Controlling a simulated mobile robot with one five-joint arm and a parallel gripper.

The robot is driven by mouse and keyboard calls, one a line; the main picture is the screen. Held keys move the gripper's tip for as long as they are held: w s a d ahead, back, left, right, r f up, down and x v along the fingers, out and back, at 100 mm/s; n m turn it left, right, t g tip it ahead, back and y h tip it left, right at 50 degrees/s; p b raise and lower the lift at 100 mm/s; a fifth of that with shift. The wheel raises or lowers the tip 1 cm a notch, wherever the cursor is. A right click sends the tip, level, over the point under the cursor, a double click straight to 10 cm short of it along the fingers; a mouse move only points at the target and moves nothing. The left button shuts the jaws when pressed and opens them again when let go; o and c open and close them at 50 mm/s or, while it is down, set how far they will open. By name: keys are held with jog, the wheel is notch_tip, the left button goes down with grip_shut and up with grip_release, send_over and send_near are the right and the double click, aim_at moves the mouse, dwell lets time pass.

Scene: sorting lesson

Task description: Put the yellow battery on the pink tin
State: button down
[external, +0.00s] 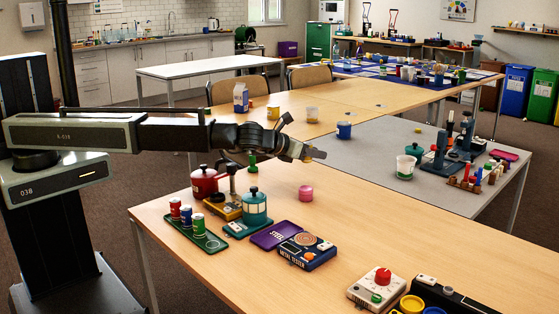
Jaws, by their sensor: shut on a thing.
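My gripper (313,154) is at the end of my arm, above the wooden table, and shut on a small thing. A bit of yellow shows between the fingers, which fits the yellow battery (309,150); most of it is hidden by the jaws. The pink tin (306,193) stands upright on the table below my gripper and slightly left of the fingertips. A clear gap lies between the gripper and the tin, and nothing rests on the tin's top.
A metal tester (306,251), a purple tray (274,235), a teal container (255,208) and a red pot (203,182) stand near the tin. A green tray (211,242) holds several cans. The table right of the tin is clear.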

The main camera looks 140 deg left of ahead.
notch_tip(320, 180, down, 9)
jog(key=b, duration=0.7)
jog(key=shift+r, duration=0.25)
jog(key=c, duration=1.5)
grip_release()
jog(key=shift+f, duration=0.2)
jog(key=o, duration=0.4)
jog(key=shift+r, duration=0.25)
jog(key=p+v, duration=0.4)
jog(key=v, duration=0.8)
jog(key=shift+f, duration=0.1)
